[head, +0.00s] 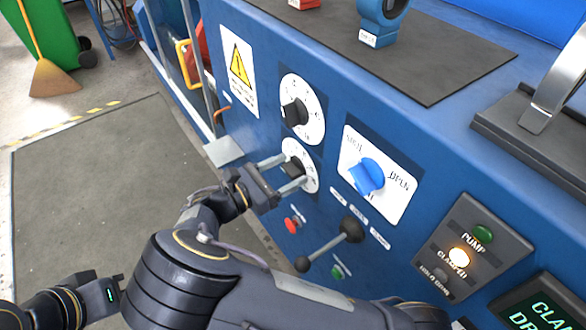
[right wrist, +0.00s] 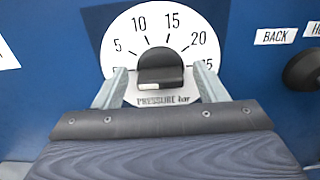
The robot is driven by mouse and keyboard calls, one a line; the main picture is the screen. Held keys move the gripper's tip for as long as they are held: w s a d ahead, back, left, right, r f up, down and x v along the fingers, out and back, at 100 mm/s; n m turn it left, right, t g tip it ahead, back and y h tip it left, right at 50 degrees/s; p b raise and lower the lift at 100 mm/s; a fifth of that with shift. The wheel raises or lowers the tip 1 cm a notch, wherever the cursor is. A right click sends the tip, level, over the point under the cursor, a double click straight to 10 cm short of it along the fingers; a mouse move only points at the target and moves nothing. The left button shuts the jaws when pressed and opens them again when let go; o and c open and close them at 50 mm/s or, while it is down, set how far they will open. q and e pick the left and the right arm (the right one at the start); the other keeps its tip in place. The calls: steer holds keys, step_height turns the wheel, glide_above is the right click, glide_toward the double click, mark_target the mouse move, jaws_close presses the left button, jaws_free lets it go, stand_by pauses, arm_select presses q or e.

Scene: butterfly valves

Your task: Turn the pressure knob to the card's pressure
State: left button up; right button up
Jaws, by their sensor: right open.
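The pressure knob is a black knob (right wrist: 160,72) on a white dial (right wrist: 125,32) marked 5 to 25, labelled "PRESSURE bar". A pale mark shows at its lower left edge; I cannot tell the exact reading. In the head view it is the lower black knob (head: 292,168) on the blue panel. My right gripper (head: 295,169) is open, one finger on each side of the knob, with gaps visible in the right wrist view. Part of my left arm's end (head: 100,293) shows at lower left; its fingers are not clear. I see no readable pressure card.
Another black knob (head: 295,112) sits on a dial above. A blue selector (head: 366,175) is to the right. A black lever (head: 350,230), a red button (head: 292,224) and a green button (head: 338,271) lie below. The "CLAMPED" lamp (head: 459,257) is lit.

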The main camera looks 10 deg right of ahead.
steer(key=shift+a, duration=0.1)
steer(key=shift+c, duration=0.4)
steer(key=c, duration=0.9)
steer(key=shift+m, duration=0.3)
steer(key=m, duration=0.2)
steer(key=shift+s+m, duration=0.1)
steer(key=shift+m, duration=0.3)
steer(key=m, duration=0.2)
steer(key=shift+m+b, duration=0.3)
steer(key=m, duration=0.2)
steer(key=m+b, duration=0.1)
steer(key=m, duration=0.1)
steer(key=shift+s+f+m+b, duration=0.15)
steer(key=shift+m+b, duration=0.85)
steer(key=shift+m, duration=1)
